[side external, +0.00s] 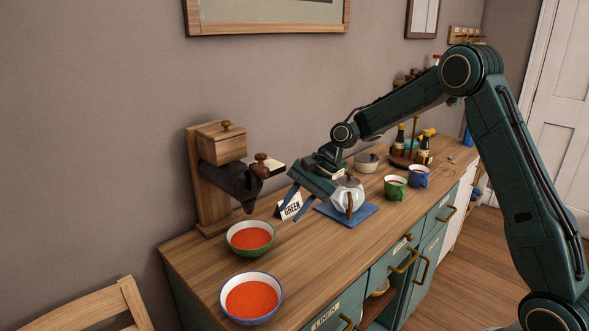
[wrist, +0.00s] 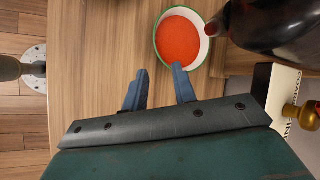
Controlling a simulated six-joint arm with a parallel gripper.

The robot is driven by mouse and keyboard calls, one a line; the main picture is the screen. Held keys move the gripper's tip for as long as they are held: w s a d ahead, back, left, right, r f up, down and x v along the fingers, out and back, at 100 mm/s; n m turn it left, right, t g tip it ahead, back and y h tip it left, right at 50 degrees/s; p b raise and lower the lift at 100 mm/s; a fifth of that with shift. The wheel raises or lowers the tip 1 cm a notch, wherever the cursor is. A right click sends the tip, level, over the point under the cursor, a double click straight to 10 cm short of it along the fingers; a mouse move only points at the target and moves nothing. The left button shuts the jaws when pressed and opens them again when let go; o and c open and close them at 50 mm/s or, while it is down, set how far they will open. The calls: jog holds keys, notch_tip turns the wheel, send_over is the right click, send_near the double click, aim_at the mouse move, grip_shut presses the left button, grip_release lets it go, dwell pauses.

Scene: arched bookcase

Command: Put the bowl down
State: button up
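A green-rimmed bowl (side external: 251,254) holding something orange-red stands on the wooden counter. It also shows in the wrist view as a white bowl with a green rim (wrist: 204,47). A blue-rimmed bowl (side external: 252,319), also holding something orange-red, stands nearer the counter's front end. My gripper (side external: 289,211) is to the right of the green-rimmed bowl, above the counter and pointing down. In the wrist view its two blue fingers (wrist: 160,70) are apart with only counter between them. One fingertip overlaps the bowl's lower edge in that view, but no grasp shows.
A wooden stand with a dark machine (side external: 235,180) is behind the bowls. A "GREEN" card (side external: 291,205) and a glass teapot (side external: 346,195) on a blue mat (side external: 361,212) are close to my gripper. Green (side external: 395,188) and blue (side external: 418,177) mugs stand to the right. Counter beside the bowls is clear.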

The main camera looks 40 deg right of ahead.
jog(key=shift+s+d+r, duration=0.15)
jog(key=shift+d+r, duration=0.05)
jog(key=shift+r, duration=0.1)
dwell(0.4)
jog(key=s+a+r+n+t+h, duration=0.15)
jog(key=s+r+n+h, duration=0.4)
jog(key=s+r, duration=0.8)
jog(key=s+d+f+n, duration=0.1)
jog(key=s+n, duration=0.6)
jog(key=s, duration=1.3)
jog(key=shift+d+n+t+h, duration=0.35)
jog(key=shift+d+t+h, duration=0.1)
jog(key=shift+d, duration=0.2)
